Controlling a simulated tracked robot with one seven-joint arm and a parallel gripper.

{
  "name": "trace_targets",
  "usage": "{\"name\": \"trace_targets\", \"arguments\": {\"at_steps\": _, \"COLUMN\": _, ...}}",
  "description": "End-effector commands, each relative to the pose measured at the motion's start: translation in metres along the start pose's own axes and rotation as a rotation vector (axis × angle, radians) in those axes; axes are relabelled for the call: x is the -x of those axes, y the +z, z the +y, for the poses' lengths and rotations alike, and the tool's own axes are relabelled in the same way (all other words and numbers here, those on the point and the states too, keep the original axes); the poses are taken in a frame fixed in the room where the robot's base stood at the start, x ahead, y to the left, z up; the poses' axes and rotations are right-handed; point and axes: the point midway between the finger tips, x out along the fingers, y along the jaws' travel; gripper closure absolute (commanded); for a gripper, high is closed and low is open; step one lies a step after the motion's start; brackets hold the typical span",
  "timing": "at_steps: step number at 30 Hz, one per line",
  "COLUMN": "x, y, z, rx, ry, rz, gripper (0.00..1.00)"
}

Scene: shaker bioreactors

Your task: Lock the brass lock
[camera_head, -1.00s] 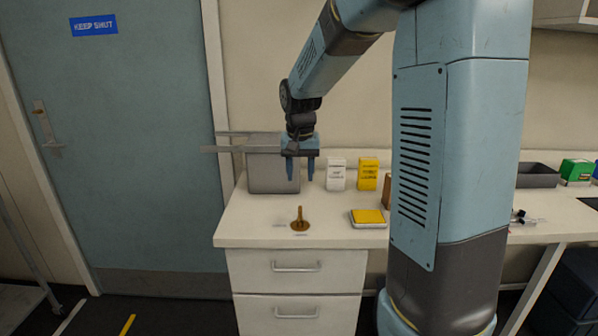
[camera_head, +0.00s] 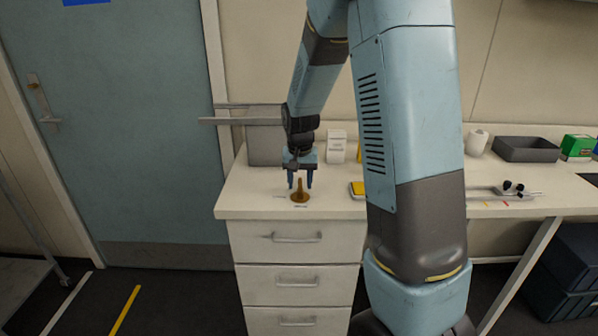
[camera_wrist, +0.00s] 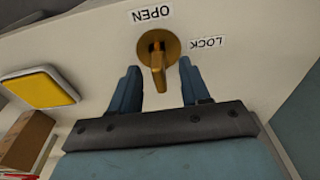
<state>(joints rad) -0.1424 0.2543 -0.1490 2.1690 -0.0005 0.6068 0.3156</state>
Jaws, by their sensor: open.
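The brass lock (camera_head: 300,196) sits on the white counter near its front edge, with a round base and a narrow grip standing up. In the wrist view, the brass lock (camera_wrist: 158,50) has an OPEN label (camera_wrist: 151,14) above it and a LOCK label (camera_wrist: 207,42) to its right, both upside down. Its grip extends down in the picture, between the finger lines. My gripper (camera_head: 300,184) is open and points down, just above and behind the lock. In the wrist view my gripper's blue fingers (camera_wrist: 158,78) lie either side of the grip, with gaps; contact is not visible.
A grey box (camera_head: 262,148) stands behind on the counter's left. A white carton (camera_head: 337,147) is at the back. A yellow-topped pad (camera_head: 357,188) lies right of the lock, partly hidden by my arm. The counter left of the lock is clear.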

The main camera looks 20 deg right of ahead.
Motion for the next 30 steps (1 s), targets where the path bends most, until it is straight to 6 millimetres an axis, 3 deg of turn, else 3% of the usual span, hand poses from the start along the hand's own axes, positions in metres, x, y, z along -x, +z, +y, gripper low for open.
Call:
{"name": "trace_targets", "arguments": {"at_steps": 13, "x": -0.0079, "y": 0.0002, "z": -0.0003, "rx": 0.0, "ry": -0.001, "rz": 0.001, "gripper": 0.54}}
{"name": "trace_targets", "arguments": {"at_steps": 27, "x": -0.0077, "y": 0.0003, "z": -0.0008, "rx": 0.001, "ry": -0.001, "rz": 0.001, "gripper": 0.99}}
{"name": "trace_targets", "arguments": {"at_steps": 30, "x": -0.0077, "y": 0.0003, "z": -0.0009, "rx": 0.001, "ry": -0.001, "rz": 0.001, "gripper": 1.0}}
